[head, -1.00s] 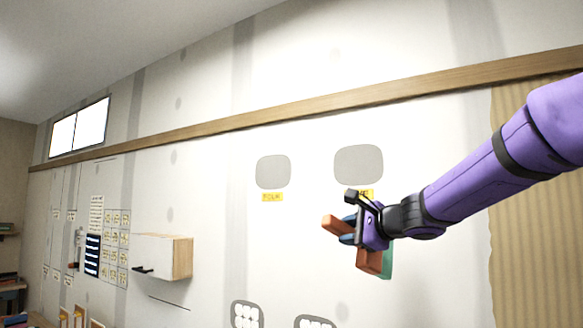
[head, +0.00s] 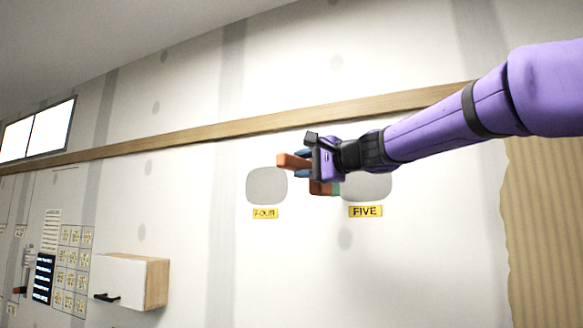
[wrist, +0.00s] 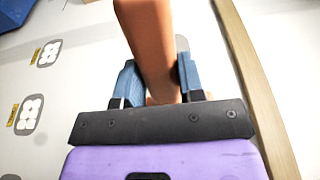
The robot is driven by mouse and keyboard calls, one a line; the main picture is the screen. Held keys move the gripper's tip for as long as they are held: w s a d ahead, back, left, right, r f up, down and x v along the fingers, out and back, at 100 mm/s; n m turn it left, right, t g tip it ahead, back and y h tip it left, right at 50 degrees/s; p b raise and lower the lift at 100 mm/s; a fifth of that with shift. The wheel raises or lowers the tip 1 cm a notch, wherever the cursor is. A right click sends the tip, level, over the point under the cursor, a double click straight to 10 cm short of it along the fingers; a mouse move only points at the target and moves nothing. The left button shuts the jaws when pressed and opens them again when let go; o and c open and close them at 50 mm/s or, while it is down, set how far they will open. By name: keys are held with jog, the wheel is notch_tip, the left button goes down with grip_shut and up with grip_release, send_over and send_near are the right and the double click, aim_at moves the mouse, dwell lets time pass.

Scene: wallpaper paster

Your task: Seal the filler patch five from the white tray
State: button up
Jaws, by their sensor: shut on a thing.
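My gripper (head: 306,163) is shut on an orange-brown tool handle (head: 290,161), between blue fingers in the wrist view (wrist: 157,78). The tool's wider reddish-brown part (head: 321,187) hangs below the gripper, with a green edge (head: 335,189). Filler patch five (head: 371,188) is a grey rounded patch on the wall above the yellow label FIVE (head: 365,211). My gripper and wrist cover its upper left part. I cannot tell whether the tool touches the wall. The white tray is not in view.
A wooden rail (head: 230,137) runs above. A wall cabinet (head: 128,282) juts out lower left. Two patches with white dots (wrist: 47,53) show in the wrist view.

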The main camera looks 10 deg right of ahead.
dwell(0.3)
send_over(317, 195)
jog(key=s+a, duration=0.1)
jog(key=shift+s+a, duration=0.15)
jog(key=shift+s, duration=0.05)
jog(key=shift+w+d, duration=0.8)
jog(key=shift+w, duration=0.2)
dwell(2.9)
dwell(1.3)
jog(key=w+d+v, duration=0.1)
jog(key=d+v, duration=0.1)
jog(key=v, duration=0.9)
jog(key=shift+w, duration=0.3)
dwell(0.5)
